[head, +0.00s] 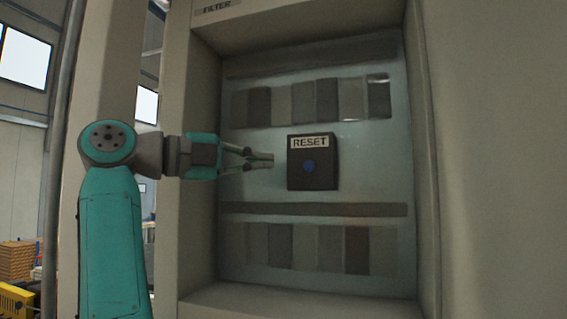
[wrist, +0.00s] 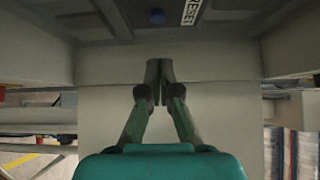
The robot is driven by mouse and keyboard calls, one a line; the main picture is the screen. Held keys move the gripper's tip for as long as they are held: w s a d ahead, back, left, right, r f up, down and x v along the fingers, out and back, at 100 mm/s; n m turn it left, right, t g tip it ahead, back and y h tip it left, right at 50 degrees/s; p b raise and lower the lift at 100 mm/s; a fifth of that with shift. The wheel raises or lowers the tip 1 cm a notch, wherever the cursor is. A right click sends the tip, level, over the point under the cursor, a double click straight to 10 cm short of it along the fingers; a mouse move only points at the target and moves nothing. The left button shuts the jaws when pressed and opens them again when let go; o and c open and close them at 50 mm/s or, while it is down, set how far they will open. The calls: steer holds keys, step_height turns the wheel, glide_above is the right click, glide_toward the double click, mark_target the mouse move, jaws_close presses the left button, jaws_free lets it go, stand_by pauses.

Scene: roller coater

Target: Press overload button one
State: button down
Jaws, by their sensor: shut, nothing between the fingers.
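A dark box labelled RESET (head: 312,175) is mounted inside the open cabinet, with a round blue button (head: 308,167) on its front. The blue button also shows at the top of the wrist view (wrist: 157,16), with the RESET label (wrist: 191,12) to its right. My gripper (head: 268,159) is shut and empty, just left of the box in the head view. In the wrist view its fingertips (wrist: 160,68) are together, below the button in the picture. I cannot tell the exact gap to the box; I see no contact with the button.
The cabinet's left frame (head: 190,200) and right wall (head: 424,160) bound the recess. A row of grey modules (head: 315,102) sits above the box and another (head: 318,247) below. A FILTER label (head: 217,8) is at the top. Stacked goods (head: 15,260) stand far left.

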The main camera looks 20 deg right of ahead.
steer(key=shift+s+a, duration=0.2)
steer(key=shift+a, duration=0.65)
steer(key=shift+s+a, duration=0.15)
steer(key=shift+a, duration=0.65)
